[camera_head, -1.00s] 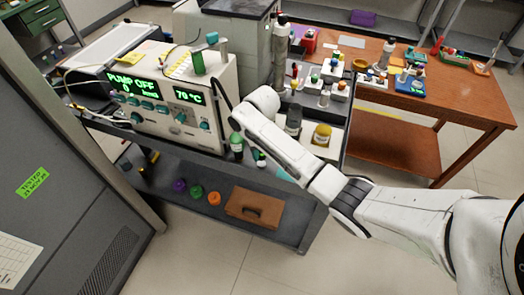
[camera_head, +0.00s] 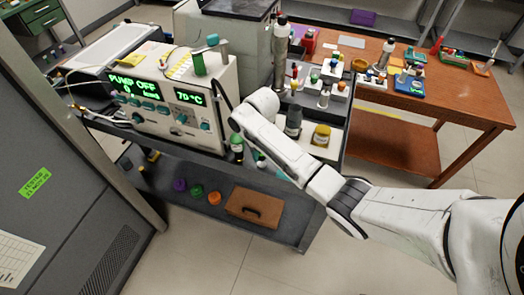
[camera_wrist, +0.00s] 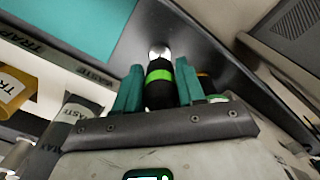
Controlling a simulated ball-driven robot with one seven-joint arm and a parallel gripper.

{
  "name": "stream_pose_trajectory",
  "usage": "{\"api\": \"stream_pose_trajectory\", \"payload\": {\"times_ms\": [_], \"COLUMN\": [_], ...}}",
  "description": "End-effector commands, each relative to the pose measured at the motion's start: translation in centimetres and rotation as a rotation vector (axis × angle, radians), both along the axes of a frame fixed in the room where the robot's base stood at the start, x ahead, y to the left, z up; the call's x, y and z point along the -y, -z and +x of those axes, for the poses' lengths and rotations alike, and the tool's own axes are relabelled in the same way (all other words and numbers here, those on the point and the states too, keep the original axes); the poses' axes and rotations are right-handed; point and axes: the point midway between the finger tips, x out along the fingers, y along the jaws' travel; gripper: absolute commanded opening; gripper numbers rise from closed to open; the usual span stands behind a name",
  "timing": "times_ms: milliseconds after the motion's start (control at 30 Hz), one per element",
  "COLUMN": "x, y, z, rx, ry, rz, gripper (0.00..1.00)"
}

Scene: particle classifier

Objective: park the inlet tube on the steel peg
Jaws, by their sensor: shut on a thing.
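I cannot tell whether the two touch. The tube's run is not clear there.
The pump unit (camera_head: 173,120) reads PUMP OFF. A teal panel (camera_wrist: 75,30) lies beyond. A wooden table (camera_head: 450,98) with racks stands behind right.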

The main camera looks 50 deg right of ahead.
Motion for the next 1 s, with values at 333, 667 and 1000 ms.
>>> {"api": "stream_pose_trajectory", "payload": {"times_ms": [333,667,1000], "x": [0.0,0.1,0.0], "y": [0.1,0.8,1.5], "z": [0.0,0.0,0.0], "rx": [0.000,0.000,0.000], "ry": [0.001,0.002,0.001], "rz": [0.000,-0.001,-0.001], "gripper": [0.09,0.09,0.09]}}
